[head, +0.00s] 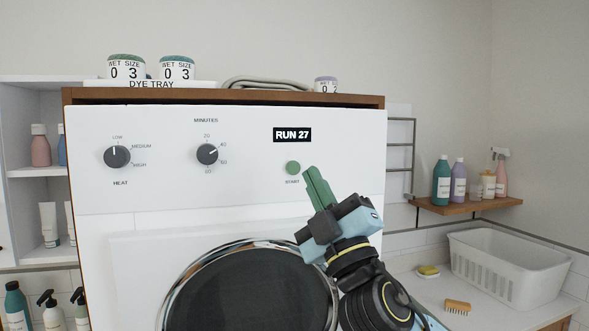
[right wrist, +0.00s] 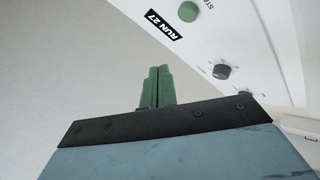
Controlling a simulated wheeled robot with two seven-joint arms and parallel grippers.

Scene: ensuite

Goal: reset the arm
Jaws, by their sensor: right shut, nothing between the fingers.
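My right gripper (head: 315,180) is in front of the white dryer (head: 240,190), just below and right of its green start button (head: 292,167). Its green fingers are shut together with nothing between them. In the right wrist view the shut fingers (right wrist: 157,88) point up toward the panel, with the start button (right wrist: 188,11) above and to the right of them. A gap shows there between fingertips and button. The right arm rises from the lower right of the head view. My left gripper is not in view.
The heat knob (head: 117,157) and minutes knob (head: 207,154) are on the panel. A dye tray (head: 150,84) with labelled jars sits on top of the dryer. A white basket (head: 505,265) and a brush (head: 457,307) are on the right counter, below a bottle shelf (head: 455,206).

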